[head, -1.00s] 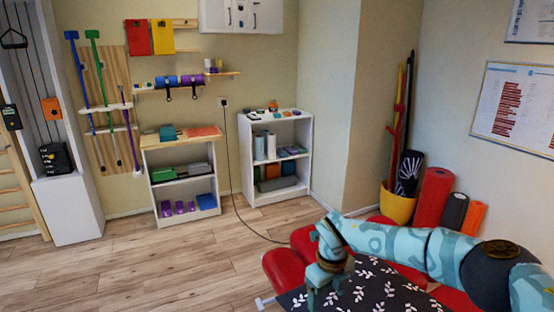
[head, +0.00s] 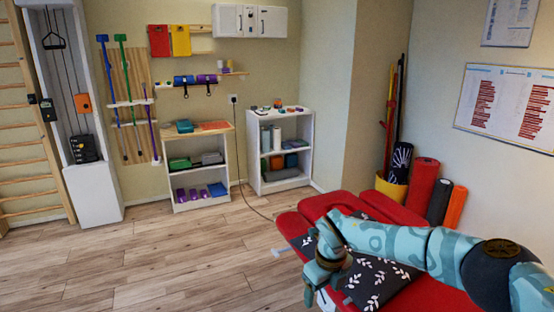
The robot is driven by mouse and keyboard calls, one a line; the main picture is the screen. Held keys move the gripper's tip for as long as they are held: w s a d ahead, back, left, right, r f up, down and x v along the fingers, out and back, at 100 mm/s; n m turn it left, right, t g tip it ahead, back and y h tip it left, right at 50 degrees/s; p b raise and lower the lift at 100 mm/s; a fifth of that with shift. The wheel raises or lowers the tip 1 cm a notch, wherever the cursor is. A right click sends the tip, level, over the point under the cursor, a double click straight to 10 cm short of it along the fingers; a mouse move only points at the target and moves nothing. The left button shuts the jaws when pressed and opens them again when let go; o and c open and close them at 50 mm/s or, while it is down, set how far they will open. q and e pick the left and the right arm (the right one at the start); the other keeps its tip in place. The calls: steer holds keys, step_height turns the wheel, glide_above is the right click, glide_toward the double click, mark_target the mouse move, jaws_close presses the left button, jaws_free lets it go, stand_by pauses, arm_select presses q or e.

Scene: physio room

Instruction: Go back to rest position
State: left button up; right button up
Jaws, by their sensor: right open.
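My right arm comes in from the right over the red treatment table (head: 345,202). My right gripper (head: 322,288) points down beside the near left edge of a dark cushion with white leaf patterns (head: 392,276). The jaws are open, and I see nothing held in them. The fingertips are partly hidden by the gripper's own body. The cushion lies on the table, partly covered by my arm. My left gripper is not in view.
Two white shelves (head: 203,196) and (head: 284,176) stand by the back wall. A yellow pot (head: 391,192) and rolled mats, including a red one (head: 422,184), stand in the right corner. The wooden floor (head: 150,262) at left is clear.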

steer(key=w+a+r+m+t+y, duration=0.25)
steer(key=w+a+y, duration=0.2)
steer(key=a, duration=0.25)
steer(key=w+a+r+m+t+y, duration=0.2)
steer(key=w+a+r+m+y, duration=0.15)
steer(key=a+y, duration=0.3)
steer(key=d+f+m+t+h, duration=0.4)
steer(key=d+f+m+t, duration=0.45)
steer(key=f+m, duration=0.75)
steer(key=s+d+f+m+g+h, duration=0.3)
steer(key=s+d+f+m, duration=0.3)
steer(key=s+f, duration=0.45)
steer(key=s+d+f+m+g+h, duration=0.3)
steer(key=s+d+f+m, duration=0.25)
steer(key=s+f, duration=0.45)
steer(key=s+d+f+m+g, duration=0.1)
steer(key=s+d+f, duration=0.1)
steer(key=s+f, duration=0.45)
steer(key=s+d+f+m+g, duration=0.2)
steer(key=s+d+f, duration=0.1)
steer(key=s, duration=0.6)
steer(key=s+d+f+m+g, duration=0.1)
steer(key=s+f+g, duration=0.1)
steer(key=s, duration=1.4)
steer(key=s+d+f+m+g+h, duration=0.1)
steer(key=s+f+g, duration=0.1)
steer(key=s, duration=1.4)
steer(key=shift+d+g, duration=0.3)
steer(key=shift+w+f, duration=0.1)
